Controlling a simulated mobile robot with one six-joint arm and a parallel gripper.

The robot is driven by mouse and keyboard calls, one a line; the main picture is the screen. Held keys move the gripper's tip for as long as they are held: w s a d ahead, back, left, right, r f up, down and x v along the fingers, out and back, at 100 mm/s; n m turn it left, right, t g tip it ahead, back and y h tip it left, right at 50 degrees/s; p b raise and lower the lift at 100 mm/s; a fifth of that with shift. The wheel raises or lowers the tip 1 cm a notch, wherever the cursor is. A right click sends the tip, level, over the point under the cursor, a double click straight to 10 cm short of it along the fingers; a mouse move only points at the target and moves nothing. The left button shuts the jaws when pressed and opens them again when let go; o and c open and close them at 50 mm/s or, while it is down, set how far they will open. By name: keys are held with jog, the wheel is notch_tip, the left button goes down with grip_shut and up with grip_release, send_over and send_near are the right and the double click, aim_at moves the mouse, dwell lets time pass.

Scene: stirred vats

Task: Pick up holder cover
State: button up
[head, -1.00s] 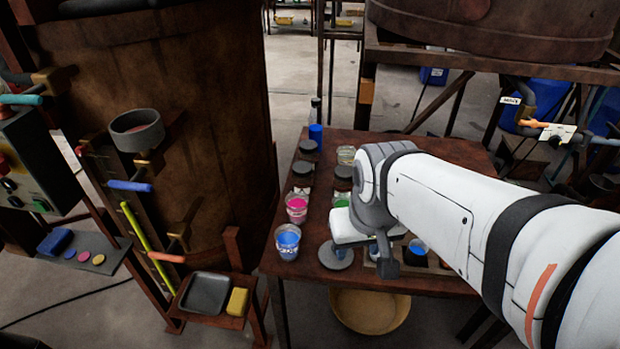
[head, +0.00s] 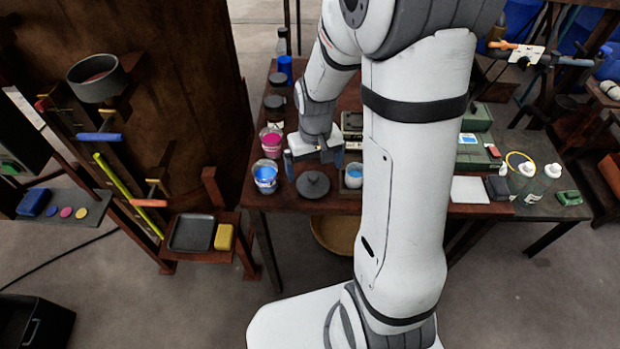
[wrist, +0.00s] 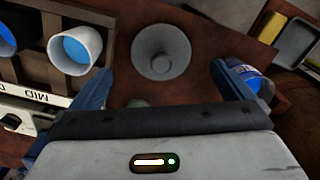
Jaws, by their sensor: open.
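The cover, a round dark grey lid with a knob, lies flat at the table's front edge in the head view (head: 313,185). In the wrist view the cover (wrist: 161,50) lies ahead of the space between my fingers, knob facing the camera. My gripper (head: 315,160) is open and empty, pointing down just behind the cover in the head view. In the wrist view the fingers of my gripper (wrist: 163,85) are spread on either side, apart from the cover.
A blue paint jar (head: 265,178) stands close left of the cover, beside one finger in the wrist view (wrist: 248,78). A pink jar (head: 271,143) and dark lids stand behind. A yellow sponge (head: 223,237) and grey tray (head: 191,232) sit on a low shelf.

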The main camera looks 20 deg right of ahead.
aim_at(313, 176)
jog(key=shift+w+f, duration=0.25)
jog(key=shift+f, duration=1.3)
jog(key=shift+w+f, duration=0.2)
jog(key=shift+f, duration=1.3)
jog(key=shift+c, duration=0.3)
jog(key=c, duration=0.9)
jog(key=shift+o, duration=0.2)
